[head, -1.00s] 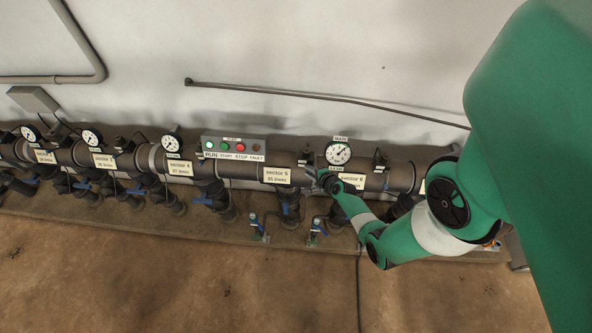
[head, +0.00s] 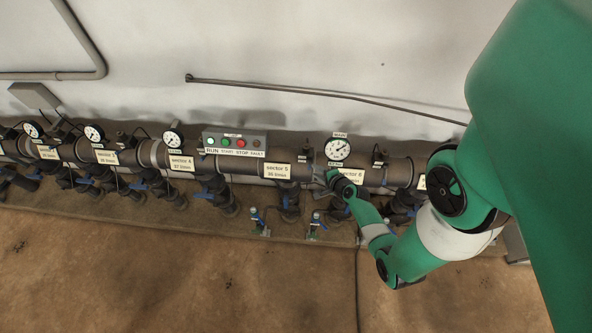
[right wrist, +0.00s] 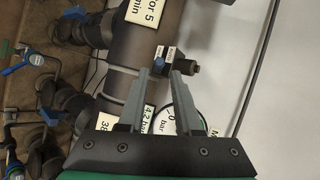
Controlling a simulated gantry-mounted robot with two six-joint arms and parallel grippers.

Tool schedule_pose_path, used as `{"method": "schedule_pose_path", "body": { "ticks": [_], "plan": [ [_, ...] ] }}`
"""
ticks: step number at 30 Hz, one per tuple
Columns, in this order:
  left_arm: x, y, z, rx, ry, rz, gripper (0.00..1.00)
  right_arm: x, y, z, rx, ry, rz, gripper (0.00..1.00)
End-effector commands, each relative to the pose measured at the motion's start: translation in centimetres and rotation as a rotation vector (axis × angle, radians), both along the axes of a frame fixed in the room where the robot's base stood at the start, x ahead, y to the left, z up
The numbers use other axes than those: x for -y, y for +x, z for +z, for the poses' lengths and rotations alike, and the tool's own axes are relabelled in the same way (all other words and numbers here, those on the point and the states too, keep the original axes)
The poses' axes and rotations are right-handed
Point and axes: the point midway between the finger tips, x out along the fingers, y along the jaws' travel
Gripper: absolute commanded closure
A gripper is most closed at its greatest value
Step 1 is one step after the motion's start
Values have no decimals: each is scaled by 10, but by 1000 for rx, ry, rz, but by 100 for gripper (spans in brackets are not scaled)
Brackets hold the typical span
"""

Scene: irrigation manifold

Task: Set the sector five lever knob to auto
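The sector 5 label (head: 277,171) is on the grey manifold pipe, and part of it shows in the right wrist view (right wrist: 147,12). Right of it in the head view is a small dark pilot valve (head: 307,152). In the right wrist view this valve (right wrist: 188,67) has a small blue knob (right wrist: 159,63) and two small white tags (right wrist: 165,52), too small to read. My right gripper (right wrist: 161,74) is open, its fingertips close to the knob and valve body; contact cannot be told. In the head view my right gripper (head: 326,178) is beside the pipe. My left gripper is not in view.
The main gauge (head: 337,149) and sector 6 label (head: 347,175) are close to my right gripper. A control box (head: 235,143) with coloured buttons is above the pipe to the left. Blue-handled valves (head: 288,203) hang below. The floor in front is clear.

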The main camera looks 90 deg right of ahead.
Motion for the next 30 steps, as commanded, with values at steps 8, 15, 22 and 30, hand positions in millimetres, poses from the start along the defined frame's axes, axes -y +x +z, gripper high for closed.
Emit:
{"method": "schedule_pose_path", "body": {
  "ticks": [8,15,22,30],
  "plan": [
    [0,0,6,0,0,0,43,-31,-23,27,1,0,-3,67],
    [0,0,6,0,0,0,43,-33,-23,29,1,0,1,67],
    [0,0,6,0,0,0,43,-33,-23,29,0,0,0,67],
    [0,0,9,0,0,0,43,-36,-6,36,3,-10,58,67]
  ]
}}
